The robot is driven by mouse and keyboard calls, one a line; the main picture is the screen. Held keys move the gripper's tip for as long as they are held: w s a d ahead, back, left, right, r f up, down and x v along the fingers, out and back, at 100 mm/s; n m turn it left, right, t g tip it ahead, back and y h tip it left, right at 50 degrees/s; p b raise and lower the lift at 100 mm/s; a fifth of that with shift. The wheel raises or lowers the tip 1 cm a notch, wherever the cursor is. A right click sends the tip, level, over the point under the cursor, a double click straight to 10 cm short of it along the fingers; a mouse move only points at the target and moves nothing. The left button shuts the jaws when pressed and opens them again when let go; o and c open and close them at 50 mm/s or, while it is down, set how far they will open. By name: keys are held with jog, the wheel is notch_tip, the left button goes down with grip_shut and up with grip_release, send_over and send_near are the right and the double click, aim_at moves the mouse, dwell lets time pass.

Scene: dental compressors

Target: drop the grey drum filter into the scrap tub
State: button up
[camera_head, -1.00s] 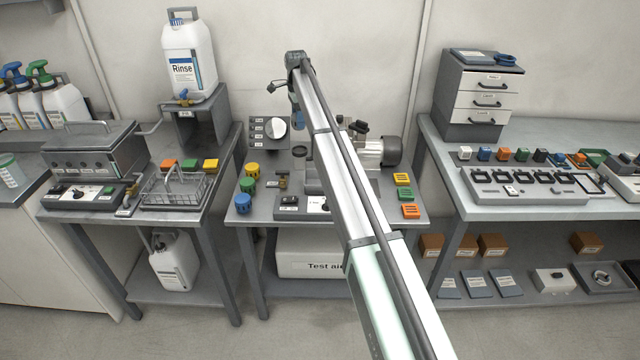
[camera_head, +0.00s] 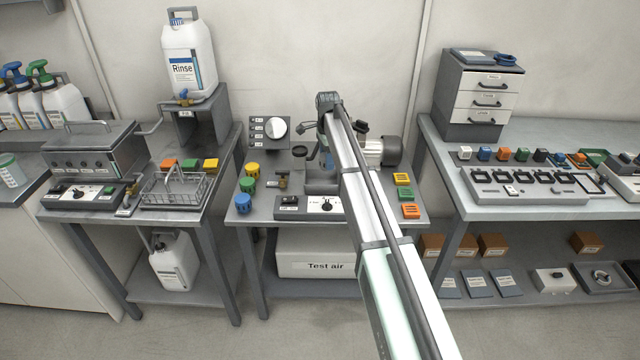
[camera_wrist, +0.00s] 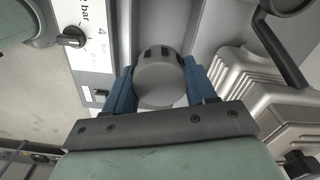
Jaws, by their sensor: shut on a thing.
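The grey drum filter (camera_wrist: 160,82) is a short round cylinder with dark slots along its side. It shows in the wrist view between the two blue fingers of my gripper (camera_wrist: 158,70), which is shut on it. Below it is a grey surface of the middle bench. I cannot pick out a scrap tub for certain in either view.
Yellow and orange blocks (camera_head: 404,192) stand at the right. A motor unit (camera_head: 382,151) is behind my arm. A dial panel (camera_head: 270,131) stands at the back.

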jog(key=shift+f, duration=2.85)
jog(key=o, duration=1)
jog(key=shift+o, duration=0.5)
notch_tip(320, 180, up, 14)
jog(key=shift+f, duration=0.1)
